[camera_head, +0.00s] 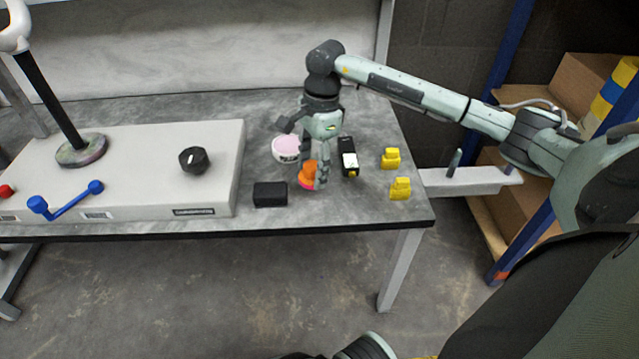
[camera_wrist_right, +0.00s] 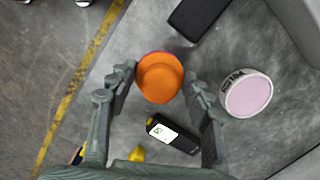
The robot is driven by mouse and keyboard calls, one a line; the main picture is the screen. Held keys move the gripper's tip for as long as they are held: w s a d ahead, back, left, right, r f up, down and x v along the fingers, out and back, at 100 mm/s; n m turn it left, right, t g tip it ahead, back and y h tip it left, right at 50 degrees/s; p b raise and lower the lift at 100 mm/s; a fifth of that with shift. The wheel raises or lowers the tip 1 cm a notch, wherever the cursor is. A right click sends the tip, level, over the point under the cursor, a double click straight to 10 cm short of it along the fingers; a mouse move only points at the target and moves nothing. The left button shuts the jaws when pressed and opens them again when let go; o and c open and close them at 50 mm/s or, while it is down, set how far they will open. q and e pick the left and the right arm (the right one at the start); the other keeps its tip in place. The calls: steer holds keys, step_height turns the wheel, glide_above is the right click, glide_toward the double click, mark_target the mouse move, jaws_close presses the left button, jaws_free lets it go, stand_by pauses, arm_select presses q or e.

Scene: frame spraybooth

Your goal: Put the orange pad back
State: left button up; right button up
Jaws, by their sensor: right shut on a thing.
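The orange pad (camera_head: 307,174) is a short round piece with a pink-magenta edge, near the front of the grey table. In the right wrist view the orange pad (camera_wrist_right: 160,77) sits between the fingertips of my right gripper (camera_wrist_right: 160,80). My right gripper (camera_head: 314,172) points down from above and is shut on the pad. In the head view a finger hides part of the pad, and I cannot tell whether it touches the table. My left gripper is not in view.
A round pink-topped tub (camera_head: 286,150) stands just behind and left of the pad. A black block (camera_head: 270,194) lies left, a black device with a white screen (camera_head: 348,158) right. Two yellow pieces (camera_head: 391,158) (camera_head: 400,189) lie further right. A raised light panel (camera_head: 130,165) fills the left.

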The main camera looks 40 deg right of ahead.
mark_target(320, 198)
steer(key=shift+s+d+f, duration=0.45)
steer(key=shift+s+f, duration=0.05)
steer(key=shift+s, duration=0.15)
step_height(320, 198, down, 4)
steer(key=shift+f, duration=0.1)
steer(key=o, duration=1)
steer(key=r, duration=0.4)
steer(key=d+r, duration=0.1)
steer(key=r, duration=0.7)
steer(key=shift+s+d, duration=0.1)
steer(key=shift+d, duration=0.15)
